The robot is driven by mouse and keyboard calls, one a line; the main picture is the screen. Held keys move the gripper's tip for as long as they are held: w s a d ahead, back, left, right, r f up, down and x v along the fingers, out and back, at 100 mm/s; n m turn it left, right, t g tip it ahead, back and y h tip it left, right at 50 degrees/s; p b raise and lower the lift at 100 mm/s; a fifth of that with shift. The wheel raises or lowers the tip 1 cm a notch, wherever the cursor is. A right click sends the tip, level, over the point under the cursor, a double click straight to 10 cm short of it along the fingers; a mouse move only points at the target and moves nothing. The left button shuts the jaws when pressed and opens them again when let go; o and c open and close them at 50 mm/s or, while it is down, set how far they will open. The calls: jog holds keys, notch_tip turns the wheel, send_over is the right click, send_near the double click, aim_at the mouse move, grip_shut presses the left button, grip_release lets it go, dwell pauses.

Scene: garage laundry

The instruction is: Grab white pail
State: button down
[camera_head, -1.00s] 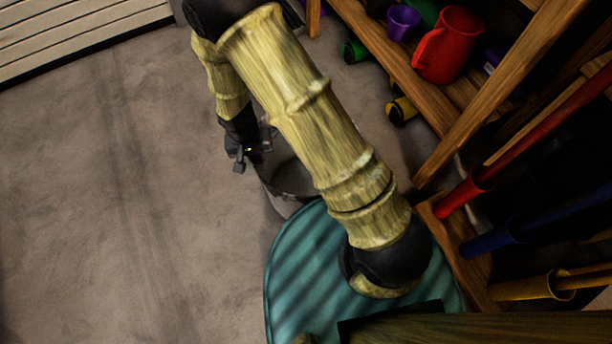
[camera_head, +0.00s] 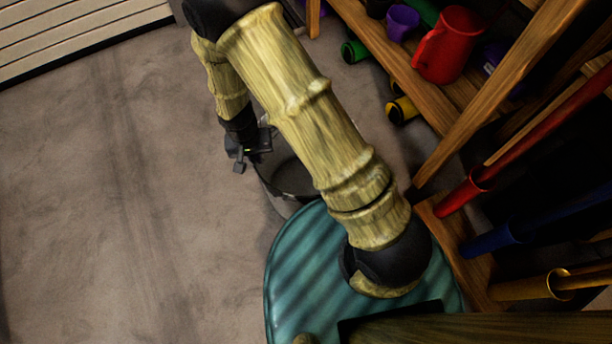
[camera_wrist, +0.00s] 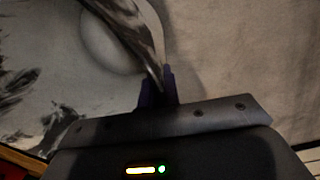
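The white pail (camera_head: 283,203) stands on the floor and looks grey in the dim light. My own arm hides its right part in the head view. My gripper (camera_head: 250,153) is at the pail's upper left rim. In the wrist view the pail (camera_wrist: 105,42) fills the upper left, with dark streaked reflections on it. Its edge runs down between the two fingers of my gripper (camera_wrist: 159,88), which are close together on either side of it. The fingers look shut on the rim, though the contact itself is dark.
A wooden shelf (camera_head: 480,130) stands at the right with a red jug (camera_head: 450,45), a purple cup (camera_head: 402,22) and coloured tubes. A yellow-and-black item (camera_head: 402,110) lies by the shelf's lower edge. The floor (camera_head: 110,200) at the left is clear.

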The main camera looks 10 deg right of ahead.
jog(key=shift+r, duration=0.1)
dwell(0.7)
notch_tip(320, 180, up, 10)
jog(key=p, duration=0.6)
jog(key=shift+r, duration=0.2)
dwell(0.3)
